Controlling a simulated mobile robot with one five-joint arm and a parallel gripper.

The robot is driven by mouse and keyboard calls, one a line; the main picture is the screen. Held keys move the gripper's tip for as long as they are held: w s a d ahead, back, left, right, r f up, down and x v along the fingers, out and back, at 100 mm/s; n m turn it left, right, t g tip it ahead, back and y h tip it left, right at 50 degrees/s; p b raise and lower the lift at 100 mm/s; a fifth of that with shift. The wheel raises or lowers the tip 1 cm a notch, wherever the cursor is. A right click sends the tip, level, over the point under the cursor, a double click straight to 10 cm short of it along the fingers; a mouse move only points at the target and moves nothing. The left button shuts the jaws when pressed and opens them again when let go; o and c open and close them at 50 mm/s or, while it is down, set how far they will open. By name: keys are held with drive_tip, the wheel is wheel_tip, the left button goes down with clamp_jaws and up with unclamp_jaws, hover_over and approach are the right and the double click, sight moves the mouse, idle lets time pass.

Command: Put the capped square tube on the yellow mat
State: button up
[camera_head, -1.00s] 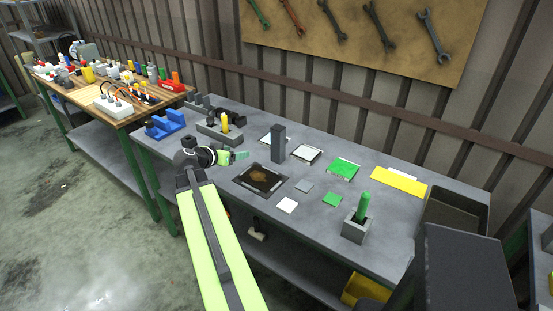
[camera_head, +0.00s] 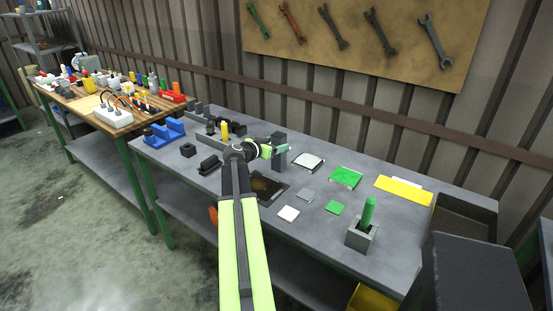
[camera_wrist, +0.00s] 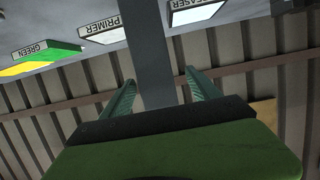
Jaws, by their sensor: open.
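The square tube (camera_head: 279,136) is a tall dark grey post standing upright on the grey bench in the head view. I cannot make out its cap. My gripper (camera_head: 280,149) is at the tube's upper part. In the wrist view my gripper (camera_wrist: 160,84) is open, with one green finger on each side of the tube (camera_wrist: 150,45). Gaps show between the fingers and the tube. The yellow mat (camera_head: 403,192) lies flat at the right rear of the bench. Part of it also shows at the left edge of the wrist view (camera_wrist: 16,69).
White (camera_head: 308,161) and green (camera_head: 345,177) mats lie between the tube and the yellow mat. A green rod (camera_head: 369,210) stands in a grey holder (camera_head: 361,237). A dark bin (camera_head: 465,218) is at the right end. A blue holder (camera_head: 165,131) is at the left.

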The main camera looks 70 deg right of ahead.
drive_tip(key=b+x, duration=0.1)
drive_tip(key=x, duration=0.4)
drive_tip(key=shift+d, duration=0.1)
clamp_jaws()
idle(0.4)
